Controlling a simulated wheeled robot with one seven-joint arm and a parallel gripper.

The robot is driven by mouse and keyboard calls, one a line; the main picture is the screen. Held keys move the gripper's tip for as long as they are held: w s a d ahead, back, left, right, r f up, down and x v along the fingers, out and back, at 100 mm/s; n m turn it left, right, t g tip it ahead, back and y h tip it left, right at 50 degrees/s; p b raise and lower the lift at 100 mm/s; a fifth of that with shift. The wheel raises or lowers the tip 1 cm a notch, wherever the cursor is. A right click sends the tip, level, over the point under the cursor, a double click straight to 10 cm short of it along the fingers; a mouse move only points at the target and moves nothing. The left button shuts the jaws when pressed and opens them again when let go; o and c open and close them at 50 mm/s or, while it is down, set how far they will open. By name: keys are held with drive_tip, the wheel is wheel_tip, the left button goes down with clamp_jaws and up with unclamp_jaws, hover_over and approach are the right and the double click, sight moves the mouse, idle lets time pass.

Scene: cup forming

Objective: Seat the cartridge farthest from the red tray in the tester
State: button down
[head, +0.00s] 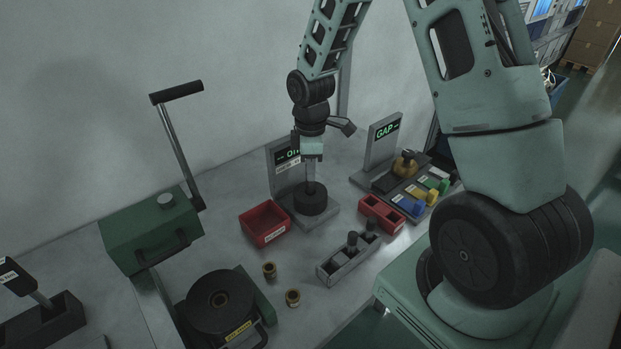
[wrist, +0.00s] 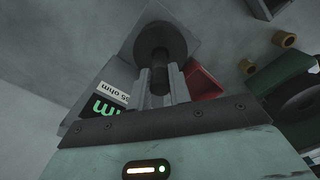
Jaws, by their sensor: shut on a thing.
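The tester, a black round socket block (head: 311,203) on a grey plate with an ohm display (head: 289,156) behind it, stands at mid-bench. My gripper (head: 310,178) points down over the block and is shut on a dark cylindrical cartridge. In the wrist view the cartridge (wrist: 160,76) lies between the fingers, lined up with the round block (wrist: 160,38). I cannot tell how far it is in the socket. The open red tray (head: 264,224) is left of the tester. The grey rack (head: 335,272) in front holds dark cartridges (head: 352,241), (head: 370,226).
Two small brass rings (head: 269,270), (head: 292,298) lie left of the rack. A green lever press (head: 155,230) stands at the left. A smaller red container (head: 382,213) and a gauge station (head: 383,143) with coloured blocks stand to the right.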

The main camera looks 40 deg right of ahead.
drive_tip(key=shift+f, duration=1.85)
drive_tip(key=shift+f, duration=0.2)
drive_tip(key=c, duration=1.3)
unclamp_jaws()
